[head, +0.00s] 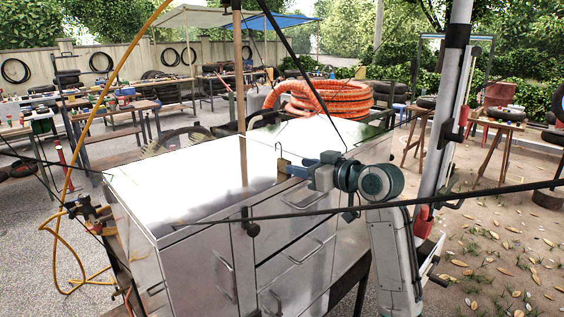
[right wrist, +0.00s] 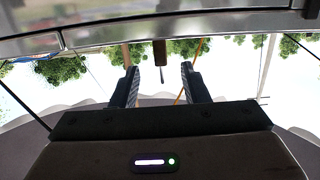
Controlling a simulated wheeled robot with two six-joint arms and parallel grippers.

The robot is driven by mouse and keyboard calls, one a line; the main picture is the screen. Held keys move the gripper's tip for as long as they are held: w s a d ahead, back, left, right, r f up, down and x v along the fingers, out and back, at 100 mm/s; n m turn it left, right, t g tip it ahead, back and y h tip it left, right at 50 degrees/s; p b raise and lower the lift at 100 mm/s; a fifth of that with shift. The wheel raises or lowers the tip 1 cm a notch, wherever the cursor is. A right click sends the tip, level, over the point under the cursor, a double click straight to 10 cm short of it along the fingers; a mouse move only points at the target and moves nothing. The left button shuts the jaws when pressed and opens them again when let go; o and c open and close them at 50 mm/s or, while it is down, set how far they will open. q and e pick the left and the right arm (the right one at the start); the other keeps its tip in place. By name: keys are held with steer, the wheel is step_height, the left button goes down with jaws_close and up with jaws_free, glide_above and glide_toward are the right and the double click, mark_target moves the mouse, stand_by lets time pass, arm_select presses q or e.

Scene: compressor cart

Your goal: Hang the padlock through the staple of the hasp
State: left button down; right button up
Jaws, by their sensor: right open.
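The padlock (head: 283,169) appears as a small brownish body with a thin shackle pointing up, on the top of the steel cabinet near its right edge. In the right wrist view, which is upside down, it (right wrist: 160,53) shows as a narrow dark shape between the fingers, seen edge-on. My right gripper (head: 292,168) comes in from the right beside it. Its two fingers (right wrist: 158,80) are open, with space on both sides of the padlock. A dark fitting that looks like the hasp (head: 250,222) is on the cabinet front; its staple is too small to make out. My left gripper is out of view.
The steel cabinet (head: 190,185) has a bare, shiny top and handled doors and drawers in front. A coiled orange hose (head: 330,98) lies behind it. A thin dark bar or cable (head: 450,195) crosses in front. A yellow hose (head: 50,255) hangs at the left.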

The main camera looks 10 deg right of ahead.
mark_target(289, 161)
steer(key=shift+w+a+r+p, duration=0.15)
steer(key=shift+w+a+p, duration=0.15)
steer(key=shift+w+a, duration=0.3)
steer(key=p+x, duration=0.1)
steer(key=x, duration=0.2)
steer(key=shift+w+d, duration=0.1)
steer(key=shift+w, duration=0.15)
steer(key=shift+w+a, duration=0.35)
steer(key=shift+d, duration=0.15)
steer(key=c, duration=0.4)
jaws_close()
